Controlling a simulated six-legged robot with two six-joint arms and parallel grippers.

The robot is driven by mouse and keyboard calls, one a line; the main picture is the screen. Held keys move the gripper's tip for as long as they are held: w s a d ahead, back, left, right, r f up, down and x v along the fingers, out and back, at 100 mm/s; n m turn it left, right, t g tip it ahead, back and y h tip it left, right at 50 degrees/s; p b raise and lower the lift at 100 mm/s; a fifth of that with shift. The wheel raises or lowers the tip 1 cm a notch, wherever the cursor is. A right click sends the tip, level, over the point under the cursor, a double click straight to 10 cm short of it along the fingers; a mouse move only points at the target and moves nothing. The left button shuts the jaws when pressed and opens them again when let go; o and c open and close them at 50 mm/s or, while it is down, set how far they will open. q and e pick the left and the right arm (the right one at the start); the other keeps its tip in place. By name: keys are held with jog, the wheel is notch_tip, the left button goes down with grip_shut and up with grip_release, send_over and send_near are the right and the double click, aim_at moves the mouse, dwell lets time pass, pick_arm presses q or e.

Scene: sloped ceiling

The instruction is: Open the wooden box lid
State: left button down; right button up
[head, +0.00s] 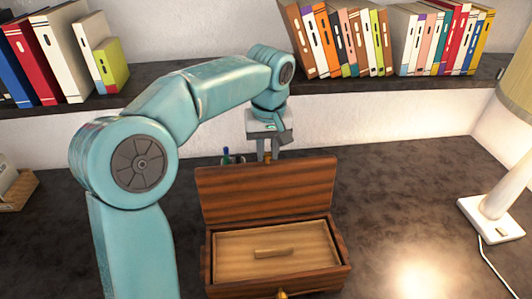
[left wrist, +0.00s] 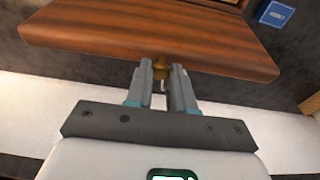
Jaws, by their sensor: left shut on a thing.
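The wooden box (head: 222,287) stands on the dark desk, and its interior shows, with a lighter inner panel (head: 290,240) that has a small wooden handle. The box lid (head: 232,190) is raised at the back, close to upright. My left gripper (head: 267,157) is at the lid's top edge, shut on the lid's brass knob. In the left wrist view, the fingers (left wrist: 161,75) close around the brass knob (left wrist: 161,66) at the edge of the lid (left wrist: 100,30). My right gripper is not in view.
A lamp (head: 490,215) with a cord stands at the right. A pen holder (head: 231,159) is just behind the lid, near my gripper. A shelf (head: 400,84) with books runs along the back.

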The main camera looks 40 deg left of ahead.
pick_arm(q)
jog(key=shift+s+d+r, duration=0.1)
jog(key=shift+s+d, duration=0.7)
jog(key=shift+d, duration=0.3)
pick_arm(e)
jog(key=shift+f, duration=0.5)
pick_arm(q)
jog(key=c, duration=1)
grip_release()
jog(key=r+p, duration=0.1)
jog(key=r, duration=0.4)
jog(key=d+r+p, duration=0.1)
jog(key=r, duration=0.4)
jog(key=s+r+p, duration=0.1)
jog(key=r, duration=0.5)
jog(key=shift+d+r+p, duration=0.1)
jog(key=shift+d+p, duration=0.15)
jog(key=shift+p, duration=0.15)
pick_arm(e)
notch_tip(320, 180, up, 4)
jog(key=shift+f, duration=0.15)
